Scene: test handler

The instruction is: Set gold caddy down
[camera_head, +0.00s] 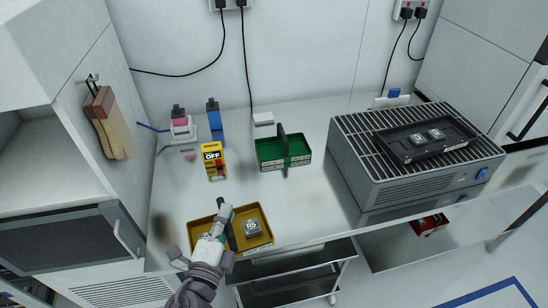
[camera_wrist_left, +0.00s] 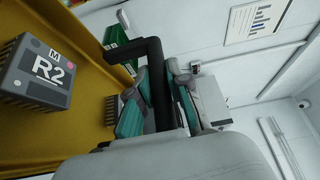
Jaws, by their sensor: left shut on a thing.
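The gold caddy (camera_head: 257,212) is at the front of the white bench, left of centre. It is a shallow tray with a black handle (camera_head: 231,236) across its middle. A grey chip marked R2 (camera_head: 252,229) lies in its right half; it also shows in the left wrist view (camera_wrist_left: 40,72). A second chip is partly hidden behind my left gripper. My left gripper (camera_head: 226,214) is shut on the black handle, its teal pads on either side of it in the left wrist view (camera_wrist_left: 165,95). I cannot tell whether the caddy touches the bench. My right gripper is not in view.
A green caddy (camera_head: 270,153) stands farther back. A yellow OFF box (camera_head: 213,162), with pink and blue bottles behind it, stands at back left. A grey ribbed machine (camera_head: 400,175) with a black tray fills the right. Bare bench lies between gold caddy and machine.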

